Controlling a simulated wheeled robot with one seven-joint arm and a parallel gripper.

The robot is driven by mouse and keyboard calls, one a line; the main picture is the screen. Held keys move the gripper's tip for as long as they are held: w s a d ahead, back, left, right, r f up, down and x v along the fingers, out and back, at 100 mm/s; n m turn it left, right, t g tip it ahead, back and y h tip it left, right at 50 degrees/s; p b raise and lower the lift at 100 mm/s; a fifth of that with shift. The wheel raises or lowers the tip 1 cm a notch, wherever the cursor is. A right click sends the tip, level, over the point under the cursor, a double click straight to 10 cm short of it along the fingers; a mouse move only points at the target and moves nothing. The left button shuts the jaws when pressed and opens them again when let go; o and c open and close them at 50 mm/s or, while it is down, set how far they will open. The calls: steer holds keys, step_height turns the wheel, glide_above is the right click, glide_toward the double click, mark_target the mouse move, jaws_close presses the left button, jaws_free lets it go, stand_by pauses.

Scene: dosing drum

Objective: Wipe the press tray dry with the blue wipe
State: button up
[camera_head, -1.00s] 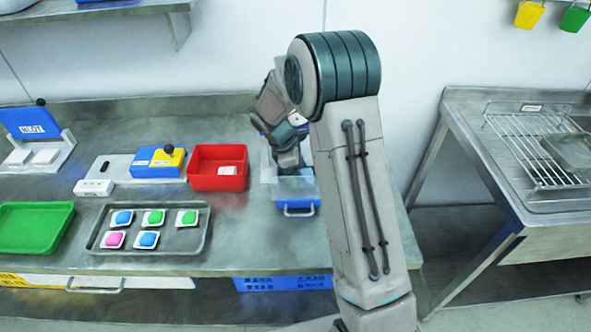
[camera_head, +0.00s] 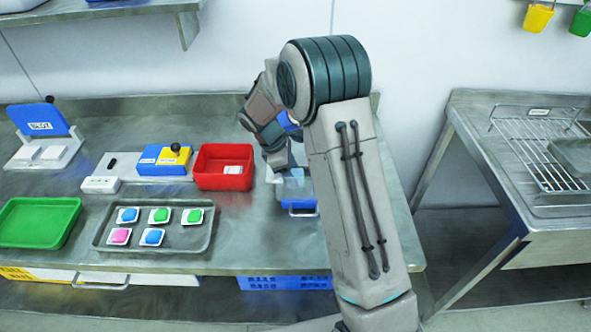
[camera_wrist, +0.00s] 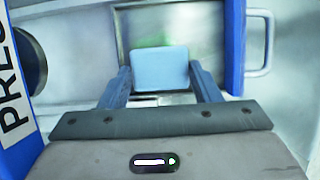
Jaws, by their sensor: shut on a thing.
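The blue wipe (camera_wrist: 160,70) is a pale blue pad pinched between the two fingers of my gripper (camera_wrist: 160,78) in the wrist view. A grey metal tray (camera_wrist: 205,35) with a shiny surface lies behind the wipe, between blue side parts; I take it as the press tray. I cannot tell whether the wipe touches it. In the head view the blue-fronted press (camera_head: 300,207) stands right of the red bin, partly hidden by my arm. My gripper (camera_head: 276,168) is over its left side, its fingertips hard to make out.
A red bin (camera_head: 223,167) stands close left of the press. A blue and yellow device (camera_head: 163,160), a grey tray (camera_head: 187,240) with several coloured pods and a green tray (camera_head: 38,222) are farther left. A wire rack (camera_head: 535,150) is on the right-hand bench.

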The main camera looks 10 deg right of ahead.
steer(key=shift+s+d+f, duration=0.1)
steer(key=shift+s+d, duration=0.1)
steer(key=shift+d, duration=0.8)
steer(key=shift+s+d, duration=0.2)
steer(key=shift+d, duration=0.8)
steer(key=shift+w+a+f, duration=0.1)
steer(key=shift+w+a, duration=0.1)
steer(key=shift+a, duration=0.8)
steer(key=shift+w+a, duration=0.15)
steer(key=shift+a, duration=0.8)
steer(key=shift+d, duration=0.2)
steer(key=shift+s+d, duration=0.2)
steer(key=shift+d, duration=0.65)
steer(key=shift+s+d, duration=0.15)
steer(key=shift+d, duration=0.7)
steer(key=shift+w+a+r+p, duration=0.1)
steer(key=shift+w+a+p, duration=0.1)
steer(key=shift+a, duration=0.8)
steer(key=shift+w+a+r+p, duration=0.1)
steer(key=shift+w+a+p, duration=0.1)
steer(key=shift+a, duration=0.75)
steer(key=shift+d+r, duration=0.1)
steer(key=shift+d, duration=0.05)
